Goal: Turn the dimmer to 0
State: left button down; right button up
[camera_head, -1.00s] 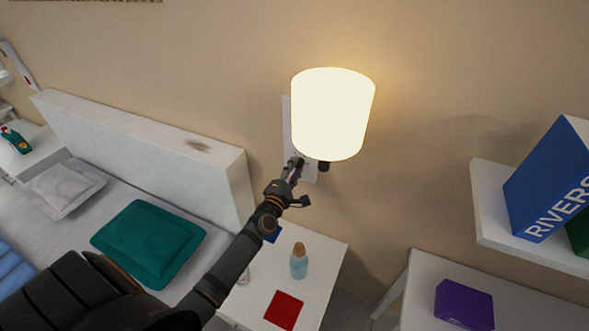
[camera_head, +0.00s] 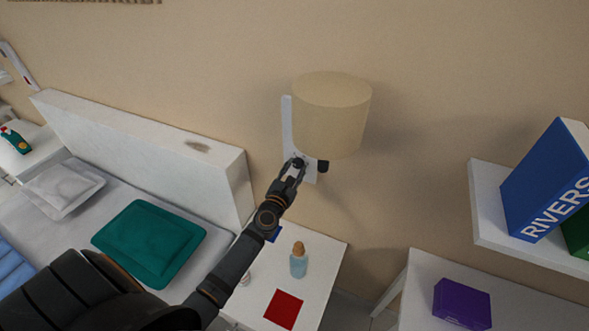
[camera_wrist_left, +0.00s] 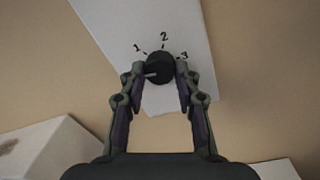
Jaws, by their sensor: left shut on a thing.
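The dimmer is a round black knob (camera_wrist_left: 159,66) on a white wall plate (camera_wrist_left: 185,30), with the marks 1, 2 and 3 showing around it. Its pale pointer line points left and slightly down in the left wrist view; any mark there is hidden by a finger. My left gripper (camera_wrist_left: 160,72) is shut on the knob, one finger on each side. In the head view my left gripper (camera_head: 292,168) is at the lower part of the plate (camera_head: 287,125), beside the lamp (camera_head: 331,117), whose shade is unlit. My right gripper is not in view.
Below is a white bedside table (camera_head: 322,260) with a blue bottle (camera_head: 298,262) and a red item (camera_head: 283,309). The bed's headboard (camera_head: 150,145) is to the left. A shelf (camera_head: 495,215) with books is at right.

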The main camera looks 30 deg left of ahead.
pick_arm(q)
jog(key=shift+n, duration=1)
jog(key=c, duration=1)
grip_release()
jog(key=shift+o, duration=0.2)
jog(key=s+d, duration=0.1)
jog(key=s, duration=1.1)
jog(key=shift+d, duration=0.25)
